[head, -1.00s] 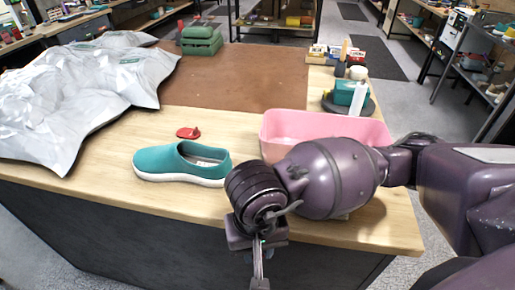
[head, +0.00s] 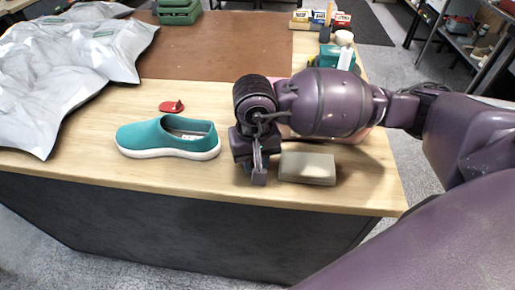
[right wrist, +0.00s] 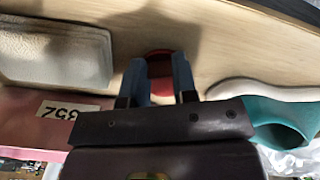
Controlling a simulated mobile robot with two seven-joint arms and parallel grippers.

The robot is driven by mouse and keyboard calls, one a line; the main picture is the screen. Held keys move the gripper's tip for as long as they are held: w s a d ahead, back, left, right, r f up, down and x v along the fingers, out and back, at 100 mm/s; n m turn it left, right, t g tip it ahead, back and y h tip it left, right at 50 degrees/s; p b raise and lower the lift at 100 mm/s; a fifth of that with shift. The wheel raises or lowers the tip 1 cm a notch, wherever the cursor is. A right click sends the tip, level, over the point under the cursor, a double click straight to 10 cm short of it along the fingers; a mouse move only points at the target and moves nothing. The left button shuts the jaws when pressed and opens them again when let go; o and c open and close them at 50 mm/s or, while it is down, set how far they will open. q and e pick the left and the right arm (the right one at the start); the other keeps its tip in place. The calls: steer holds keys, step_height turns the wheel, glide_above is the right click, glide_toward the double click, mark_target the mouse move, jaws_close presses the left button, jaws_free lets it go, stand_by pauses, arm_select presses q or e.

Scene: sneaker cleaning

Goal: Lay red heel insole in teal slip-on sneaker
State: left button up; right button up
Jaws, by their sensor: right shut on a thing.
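The teal slip-on sneaker (head: 160,135) stands upright on the table, toe left, opening up, with a white sole. It also shows at the right of the right wrist view (right wrist: 275,118). A small red piece (head: 171,106) lies on the table behind it. My right gripper (head: 259,172) is right of the sneaker's heel, pointing down near the front edge. In the right wrist view its blue fingers (right wrist: 160,75) are shut on a rounded red piece (right wrist: 159,57), partly hidden; I cannot tell its full shape. My left gripper is out of view.
A grey-beige block (head: 307,168) lies just right of my right gripper. A pink bin (head: 362,134) is mostly hidden behind my arm. Crumpled silvery bags (head: 80,55) cover the left. Small boxes and bottles stand at the back right. Table in front of the sneaker is clear.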

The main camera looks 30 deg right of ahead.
steer(key=w+d, duration=0.1)
steer(key=w, duration=0.1)
steer(key=w+d, duration=0.1)
steer(key=w, duration=0.1)
steer(key=shift+d, duration=0.4)
steer(key=shift+s+a+f, duration=0.1)
steer(key=shift+s+f, duration=0.05)
steer(key=shift+f, duration=0.65)
steer(key=shift+f, duration=0.1)
steer(key=shift+f, duration=0.1)
steer(key=o, duration=1)
steer(key=shift+c, duration=0.2)
